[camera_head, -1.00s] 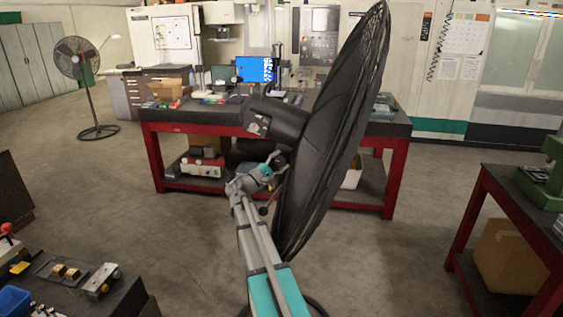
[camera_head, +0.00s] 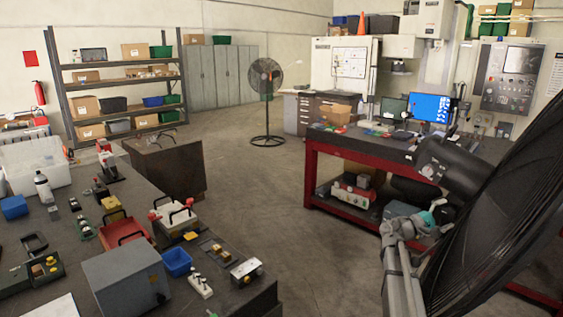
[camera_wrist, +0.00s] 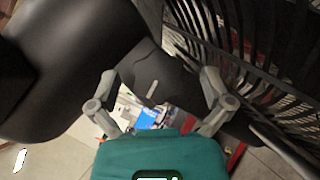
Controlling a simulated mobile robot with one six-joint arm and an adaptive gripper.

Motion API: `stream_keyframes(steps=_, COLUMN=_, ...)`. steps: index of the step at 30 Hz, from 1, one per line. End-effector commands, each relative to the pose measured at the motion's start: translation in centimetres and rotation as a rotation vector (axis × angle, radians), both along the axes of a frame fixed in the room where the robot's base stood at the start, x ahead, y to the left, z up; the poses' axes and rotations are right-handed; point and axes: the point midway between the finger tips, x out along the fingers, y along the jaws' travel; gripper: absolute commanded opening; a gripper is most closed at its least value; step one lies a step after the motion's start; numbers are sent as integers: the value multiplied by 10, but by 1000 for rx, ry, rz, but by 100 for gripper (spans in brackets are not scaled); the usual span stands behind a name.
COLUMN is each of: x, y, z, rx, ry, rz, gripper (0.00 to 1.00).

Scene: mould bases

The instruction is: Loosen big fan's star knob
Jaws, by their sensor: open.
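The big fan (camera_head: 505,215) stands at the right in the head view, its black cage cut off by the frame edge. Its dark motor housing (camera_head: 452,168) is behind the cage. My gripper (camera_head: 436,208) is just below the housing, beside the cage. In the wrist view, my gripper (camera_wrist: 157,78) has its two grey fingers spread wide. The black housing (camera_wrist: 75,65) fills the left and the cage bars (camera_wrist: 250,55) the right. A dark bracket (camera_wrist: 150,75) with a small light pin lies between the fingers. I cannot make out the star knob clearly.
A red-framed workbench (camera_head: 340,147) with monitors stands behind the fan. A dark table (camera_head: 225,300) with tools and boxes fills the lower left. A smaller fan (camera_head: 266,85) stands at the back. The floor (camera_head: 260,195) between the tables is clear.

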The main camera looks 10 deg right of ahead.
Motion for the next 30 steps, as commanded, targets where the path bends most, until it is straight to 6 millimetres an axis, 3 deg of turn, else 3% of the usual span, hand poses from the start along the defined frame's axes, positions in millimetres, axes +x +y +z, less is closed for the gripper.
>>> stream_keyframes(steps=11, x=-13, y=27, z=-9, rx=193, ry=-59, rz=45, gripper=100)
stream_keyframes(steps=20, x=-27, y=77, z=-30, rx=497, ry=-140, rz=115, gripper=100)
stream_keyframes(steps=30, x=-46, y=145, z=-86, rx=839, ry=-247, rz=138, gripper=100)
